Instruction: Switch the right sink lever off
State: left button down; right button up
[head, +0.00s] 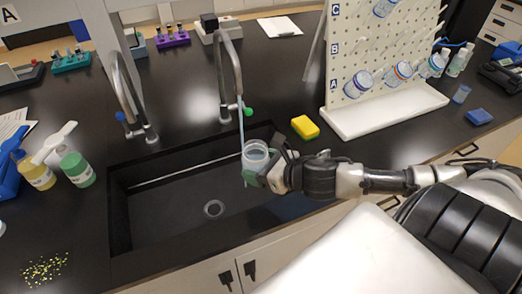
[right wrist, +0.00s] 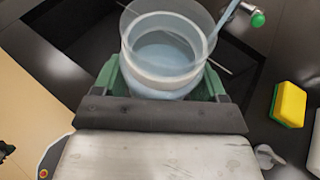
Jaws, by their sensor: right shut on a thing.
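The right sink tap (head: 232,75) has a green-tipped lever (head: 248,112), which also shows in the right wrist view (right wrist: 257,19). A pale blue stream of water (head: 240,130) runs down from its spout. My right gripper (head: 262,172) is shut on a clear jar (head: 256,154) and holds it over the sink below that tap. In the right wrist view the jar (right wrist: 165,50) is upright with pale liquid in it. The stream meets or passes its rim; I cannot tell which. My left gripper is not in view.
The black sink (head: 160,215) lies below the jar. A left tap with a blue lever (head: 120,116) stands beside it. A yellow-green sponge (head: 305,127) and a white pegboard rack (head: 385,118) are on the right. Bottles (head: 77,168) stand left of the sink.

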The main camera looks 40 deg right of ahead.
jog(key=s+a+m+h+b, duration=0.2)
jog(key=s+a+m+h, duration=0.2)
jog(key=a, duration=0.5)
jog(key=shift+s+a+r+t, duration=0.2)
jog(key=shift+s+t, duration=0.2)
jog(key=shift+s, duration=0.15)
jog(key=shift+d, duration=0.1)
